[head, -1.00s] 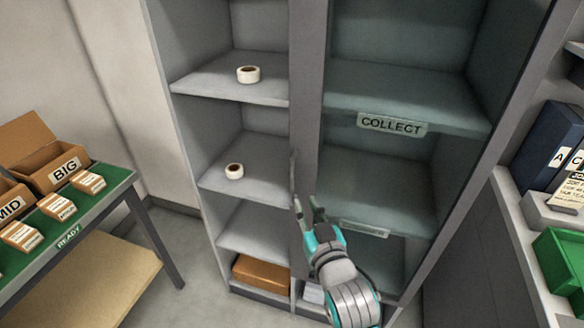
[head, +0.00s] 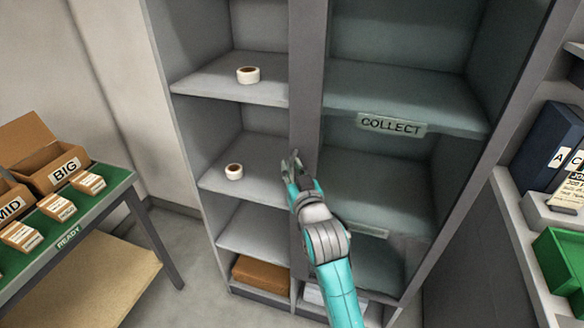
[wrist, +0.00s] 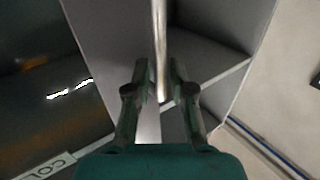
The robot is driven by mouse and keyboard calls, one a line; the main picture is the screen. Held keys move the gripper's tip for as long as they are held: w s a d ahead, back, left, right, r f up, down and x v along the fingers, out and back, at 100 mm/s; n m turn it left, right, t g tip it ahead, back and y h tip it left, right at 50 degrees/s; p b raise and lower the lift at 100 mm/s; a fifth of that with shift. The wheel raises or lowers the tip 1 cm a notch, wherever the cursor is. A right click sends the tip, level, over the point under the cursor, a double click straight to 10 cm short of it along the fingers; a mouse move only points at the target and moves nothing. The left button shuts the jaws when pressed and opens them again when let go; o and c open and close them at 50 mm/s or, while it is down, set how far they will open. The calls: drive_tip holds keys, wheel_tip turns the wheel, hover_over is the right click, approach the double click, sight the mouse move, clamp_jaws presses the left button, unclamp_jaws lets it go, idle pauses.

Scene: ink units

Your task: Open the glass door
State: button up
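The glass door (head: 395,165) covers the right half of a grey cabinet and carries a COLLECT label (head: 391,125). It appears closed. In the wrist view the dark glass (wrist: 45,85) is on the left. A slim metal handle (wrist: 159,40) runs upright along the door's edge; in the head view my gripper hides most of it. My gripper (head: 293,162) is at handle height in front of the cabinet's middle post. In the wrist view my gripper (wrist: 160,75) has its fingers apart, one on each side of the handle, with narrow gaps showing.
The left half of the cabinet has open shelves with two tape rolls (head: 248,75) (head: 234,171) and a brown box (head: 262,273). A green-topped table (head: 110,188) with boxes stands left. A counter with a blue binder (head: 552,145) and green bin (head: 562,262) stands right.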

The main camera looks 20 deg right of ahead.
drive_tip(key=shift+w, duration=0.25)
clamp_jaws()
